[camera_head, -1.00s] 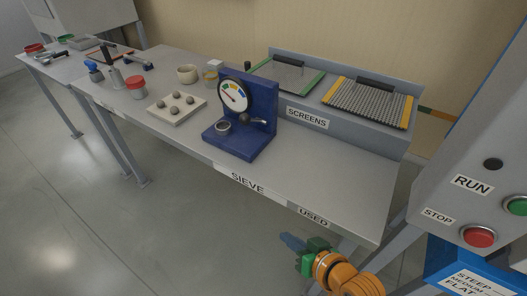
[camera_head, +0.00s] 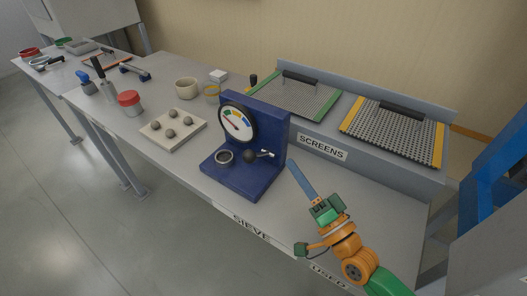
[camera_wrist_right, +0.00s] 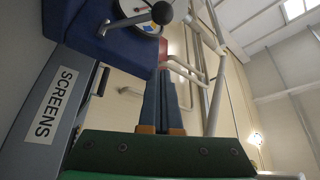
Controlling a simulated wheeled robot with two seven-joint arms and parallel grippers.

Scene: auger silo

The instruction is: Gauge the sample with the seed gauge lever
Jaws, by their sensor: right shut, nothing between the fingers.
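The blue seed gauge (camera_head: 262,132) stands on the grey table with a round dial (camera_head: 236,122) on its face. Its lever, a metal arm with a dark ball knob (camera_head: 249,156), sticks out below the dial. A small round cup (camera_head: 224,156) sits beside the knob; I cannot tell what it holds. My right gripper (camera_head: 292,164) is shut and empty, just right of the gauge and apart from the lever. In the right wrist view, the shut fingers (camera_wrist_right: 161,75) point up toward the gauge (camera_wrist_right: 90,28), with the knob (camera_wrist_right: 162,13) at the top. My left gripper is out of view.
A pale tray (camera_head: 173,130) with several round balls lies left of the gauge. A red-lidded jar (camera_head: 130,103) and a beige cup (camera_head: 186,88) stand farther back. Two screens (camera_head: 395,133) rest on the raised rack behind. The table's front right is clear.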

